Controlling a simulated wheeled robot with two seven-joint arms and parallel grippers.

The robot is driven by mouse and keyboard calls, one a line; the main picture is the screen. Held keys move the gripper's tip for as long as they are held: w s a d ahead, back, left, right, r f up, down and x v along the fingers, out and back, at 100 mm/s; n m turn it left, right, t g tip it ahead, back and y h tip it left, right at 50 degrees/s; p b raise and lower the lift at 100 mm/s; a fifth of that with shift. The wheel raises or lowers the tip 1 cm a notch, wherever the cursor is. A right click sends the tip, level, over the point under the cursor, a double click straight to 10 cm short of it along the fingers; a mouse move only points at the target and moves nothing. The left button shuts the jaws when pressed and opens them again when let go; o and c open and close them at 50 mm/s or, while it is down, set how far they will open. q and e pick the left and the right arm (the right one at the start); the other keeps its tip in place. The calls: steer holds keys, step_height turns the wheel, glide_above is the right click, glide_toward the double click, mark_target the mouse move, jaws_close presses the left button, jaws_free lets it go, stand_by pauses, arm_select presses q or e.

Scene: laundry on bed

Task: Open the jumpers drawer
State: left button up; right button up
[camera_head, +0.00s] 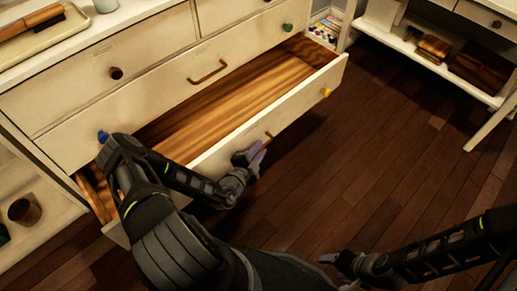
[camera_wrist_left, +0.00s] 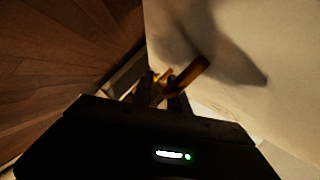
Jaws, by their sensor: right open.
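A wide lower drawer (camera_head: 222,155) of the cream dresser stands pulled out, and its wooden inside looks empty. It has a yellow knob (camera_head: 325,92) at its right end and a bar handle (camera_head: 268,136) on its front. My left gripper (camera_head: 254,157) is at this handle, outside the drawer front. In the left wrist view its fingers close around the brass-coloured handle (camera_wrist_left: 190,75). My right gripper (camera_head: 328,260) is open and empty, low over the floor, away from the drawer. No label naming the jumpers drawer is readable.
Above is a closed wide drawer (camera_head: 165,93) with a brown handle, a blue knob and a green knob. A tray (camera_head: 40,28) lies on the dresser top. A white shelf unit (camera_head: 440,63) stands at upper right. Dark wooden floor (camera_head: 400,150) is clear to the right.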

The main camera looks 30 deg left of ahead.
arm_select(q)
steer(key=shift+o, duration=1)
steer(key=shift+a, duration=0.1)
steer(key=shift+r, duration=0.1)
steer(key=p+v, duration=0.1)
steer(key=v, duration=0.6)
steer(key=shift+s+p, duration=0.3)
steer(key=shift+s, duration=0.1)
